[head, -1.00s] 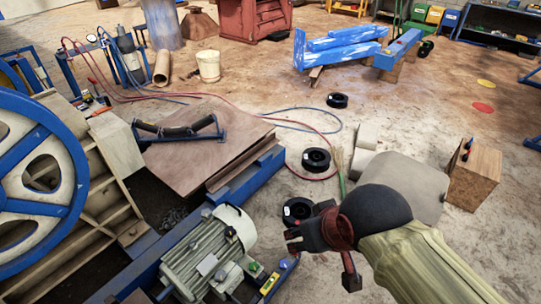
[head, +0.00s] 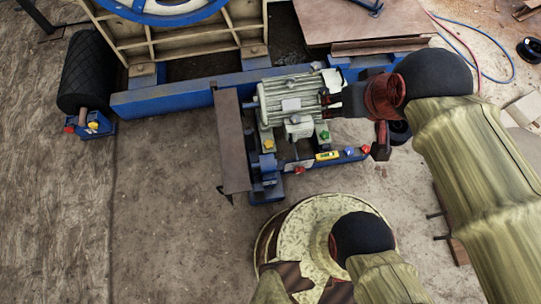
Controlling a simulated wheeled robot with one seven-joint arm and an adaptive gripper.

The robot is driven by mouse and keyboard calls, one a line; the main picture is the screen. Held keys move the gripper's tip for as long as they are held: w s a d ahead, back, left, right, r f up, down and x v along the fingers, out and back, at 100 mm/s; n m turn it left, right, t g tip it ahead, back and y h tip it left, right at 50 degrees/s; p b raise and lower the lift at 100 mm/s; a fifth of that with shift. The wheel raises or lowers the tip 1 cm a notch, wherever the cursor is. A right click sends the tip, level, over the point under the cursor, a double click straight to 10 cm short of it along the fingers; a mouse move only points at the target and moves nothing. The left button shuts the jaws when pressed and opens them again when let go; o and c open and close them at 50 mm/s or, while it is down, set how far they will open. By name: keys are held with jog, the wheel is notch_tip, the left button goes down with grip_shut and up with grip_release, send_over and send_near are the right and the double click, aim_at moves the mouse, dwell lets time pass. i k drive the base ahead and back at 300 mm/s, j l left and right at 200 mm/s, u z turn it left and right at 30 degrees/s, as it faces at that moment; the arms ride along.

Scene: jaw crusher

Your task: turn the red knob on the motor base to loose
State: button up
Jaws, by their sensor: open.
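The grey-green finned motor (head: 292,97) sits on a blue base frame (head: 268,190) in the middle of the head view. A red knob (head: 299,170) shows low on the front rail of this base. Another small red knob (head: 365,149) shows at the right end of the same rail. My gripper (head: 352,126) is open and empty. One finger is close to the right end of the motor, and the other hangs near the right-hand red knob. I cannot tell whether either finger touches anything.
A yellow level (head: 327,156), a blue knob (head: 349,151), a green knob (head: 324,135) and a yellow knob (head: 268,144) sit around the base. A brown plate (head: 232,140) stands left of the motor. The floor (head: 170,215) at the lower left is clear.

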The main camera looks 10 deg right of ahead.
aim_at(366, 149)
jog(key=u, duration=0.15)
jog(key=z, duration=1.4)
jog(key=i+l+u, duration=0.2)
jog(key=u, duration=0.15)
jog(key=i+l+u, duration=0.2)
jog(key=u, duration=0.15)
